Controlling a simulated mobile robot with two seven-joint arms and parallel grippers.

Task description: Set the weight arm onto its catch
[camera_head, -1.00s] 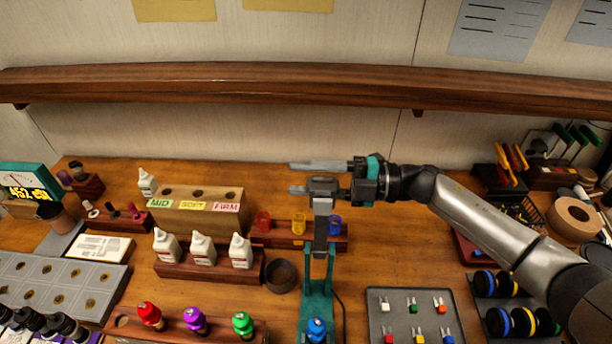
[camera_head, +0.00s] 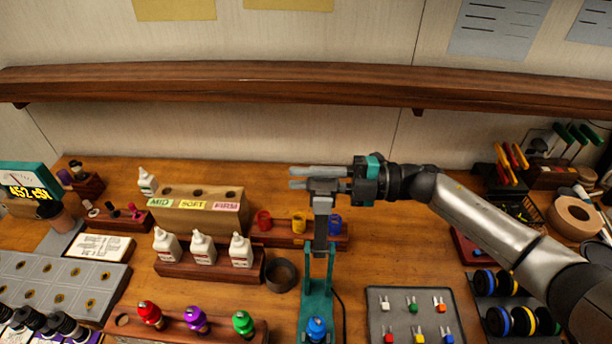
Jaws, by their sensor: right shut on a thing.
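The weight arm (camera_head: 321,215) is a grey bar with a wider grey head. It stands upright above a teal stand (camera_head: 317,290) near the front middle of the bench. My right gripper (camera_head: 297,178) reaches in from the right, its fingers pointing left, and is shut on the head of the weight arm. The fingers partly hide the head. A blue-capped piece (camera_head: 317,328) sits low at the stand's front. I cannot make out the catch. My left gripper is not in view.
White bottles (camera_head: 203,249) and a dark ring (camera_head: 281,275) are to the left. A grey tray (camera_head: 380,306) of small coloured parts is to the right. A wooden shelf (camera_head: 300,85) spans the wall above.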

